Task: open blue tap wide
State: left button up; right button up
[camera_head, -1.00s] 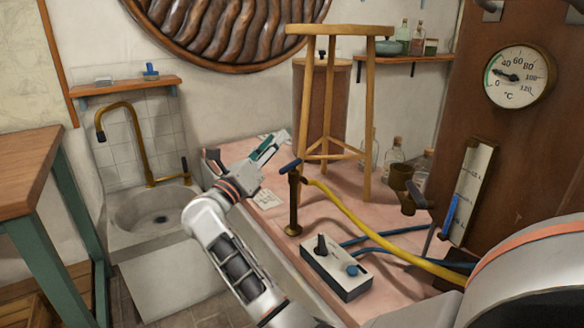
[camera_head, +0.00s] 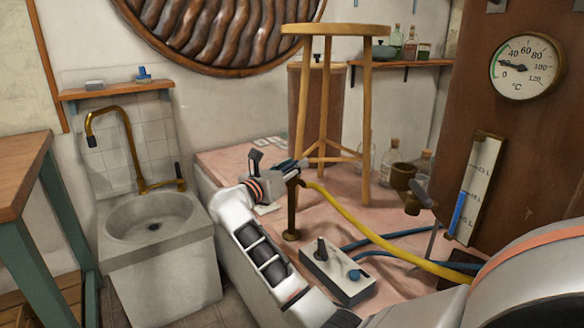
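The tap is an upright brass standpipe (camera_head: 292,215) on the pink slab, with a yellow hose (camera_head: 385,240) running from its top to the right. Its blue handle was plain a second ago and is now mostly hidden by my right gripper (camera_head: 294,168). The gripper is at the top of the standpipe, its tip pointing right at the handle. I cannot make out whether the fingers are apart, or whether they touch the handle. My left gripper is not in view.
A control box (camera_head: 325,272) with a black lever and a blue knob (camera_head: 354,275) stands right of my forearm. A wooden stool (camera_head: 325,110) stands behind the tap. A sink (camera_head: 165,225) with a brass faucet is at left. A dial (camera_head: 525,67) hangs at right.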

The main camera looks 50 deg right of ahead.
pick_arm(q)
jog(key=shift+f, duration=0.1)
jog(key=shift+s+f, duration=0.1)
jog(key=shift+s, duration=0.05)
pick_arm(e)
grip_shut()
jog(key=shift+d+g, duration=0.1)
jog(key=shift+g, duration=0.2)
jog(key=m+g, duration=0.2)
jog(key=shift+f+g+b, duration=0.15)
jog(key=shift+g+b, duration=0.15)
jog(key=shift+g, duration=0.5)
jog(key=shift+s+m+g, duration=0.15)
jog(key=shift+m+g, duration=0.25)
jog(key=shift+m, duration=0.1)
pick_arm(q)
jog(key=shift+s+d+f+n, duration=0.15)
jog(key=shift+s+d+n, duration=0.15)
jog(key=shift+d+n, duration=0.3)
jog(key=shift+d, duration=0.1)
pick_arm(e)
grip_release()
